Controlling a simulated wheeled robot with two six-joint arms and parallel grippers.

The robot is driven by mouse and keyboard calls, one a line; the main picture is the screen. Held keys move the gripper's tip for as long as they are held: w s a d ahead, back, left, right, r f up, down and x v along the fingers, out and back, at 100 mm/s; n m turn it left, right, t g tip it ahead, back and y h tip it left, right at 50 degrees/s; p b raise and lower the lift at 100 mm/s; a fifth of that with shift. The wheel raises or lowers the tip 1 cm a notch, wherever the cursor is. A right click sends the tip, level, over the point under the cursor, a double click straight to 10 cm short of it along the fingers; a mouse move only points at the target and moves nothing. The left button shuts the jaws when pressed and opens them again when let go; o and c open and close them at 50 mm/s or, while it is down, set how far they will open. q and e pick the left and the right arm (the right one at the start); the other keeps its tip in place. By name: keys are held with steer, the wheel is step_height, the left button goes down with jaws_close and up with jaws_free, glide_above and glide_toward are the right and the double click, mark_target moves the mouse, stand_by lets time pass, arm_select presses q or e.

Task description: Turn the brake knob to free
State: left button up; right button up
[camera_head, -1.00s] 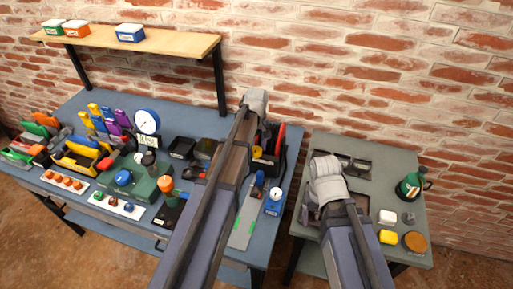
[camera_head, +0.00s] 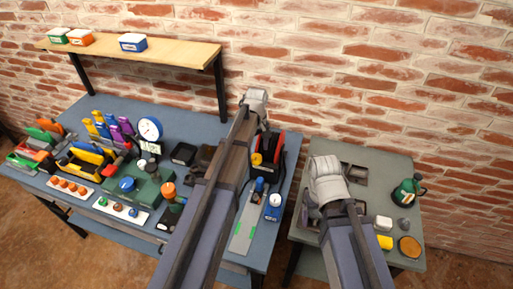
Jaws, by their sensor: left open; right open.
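A green box (camera_head: 144,194) with a blue knob (camera_head: 127,184) sits nearer the bench middle. I cannot tell for sure which knob is the brake knob. My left gripper (camera_head: 256,97) is at the far end of my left arm, in front of the brick wall in the picture. My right gripper (camera_head: 324,180) is over the small grey table. Both are apart from the knobs; their fingertips are hard to make out.
The blue workbench (camera_head: 200,130) carries a round dial (camera_head: 150,128), racks of coloured tools at left and a strip with green marks (camera_head: 243,228). The grey table (camera_head: 383,170) holds a green bottle (camera_head: 406,192) and small blocks.

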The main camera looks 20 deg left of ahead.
mark_target(257, 157)
arm_select(q)
step_height(257, 157, up, 4)
steer(key=p, duration=0.2)
steer(key=shift+f+p, duration=0.15)
steer(key=shift+p, duration=0.15)
arm_select(e)
step_height(257, 157, up, 4)
steer(key=shift+f, duration=0.2)
arm_select(q)
steer(key=shift+f, duration=0.1)
steer(key=shift+s+d, duration=0.1)
steer(key=shift+s, duration=0.05)
steer(key=s+d+f+m+b, duration=0.1)
steer(key=s+d+m, duration=0.3)
steer(key=s, duration=0.3)
steer(key=s+d+f+m+b, duration=0.1)
steer(key=s+d+m, duration=0.3)
steer(key=s, duration=0.4)
steer(key=s+d+f+m+y+b, duration=0.1)
steer(key=s+d+m, duration=0.3)
steer(key=s, duration=0.4)
steer(key=shift+d+m, duration=0.3)
steer(key=shift+d, duration=0.15)
arm_select(e)
step_height(257, 157, down, 3)
steer(key=shift+f, duration=0.15)
